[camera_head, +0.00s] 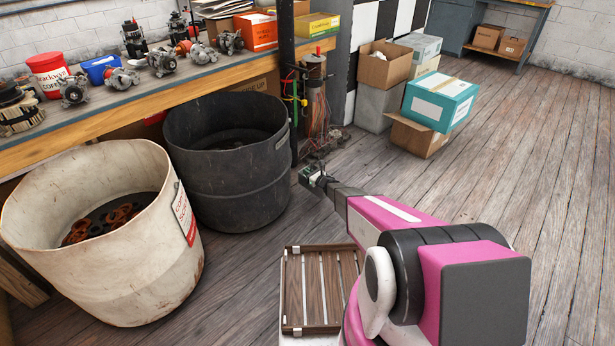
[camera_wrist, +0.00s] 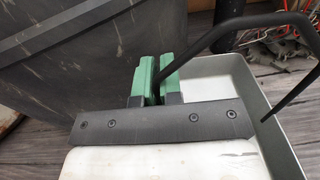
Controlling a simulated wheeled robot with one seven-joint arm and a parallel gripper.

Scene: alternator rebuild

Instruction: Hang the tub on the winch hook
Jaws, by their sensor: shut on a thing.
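In the wrist view, the green fingers of my gripper (camera_wrist: 157,78) are closed on the black bail handle (camera_wrist: 262,20) of a light grey metal tub (camera_wrist: 228,85). The handle stands up above the rim. My gripper plate hides part of the tub. In the head view, my gripper (camera_head: 313,178) is low, just right of the black barrel; the tub is not clearly made out there. I cannot make out the winch hook in either view.
The black barrel (camera_head: 235,185) is close on the left, with a cream barrel (camera_head: 115,270) nearer. A wired post (camera_head: 315,100) stands just behind my gripper. A workbench (camera_head: 180,95) holds alternators. Boxes (camera_head: 440,105) stand behind right; the floor at right is clear.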

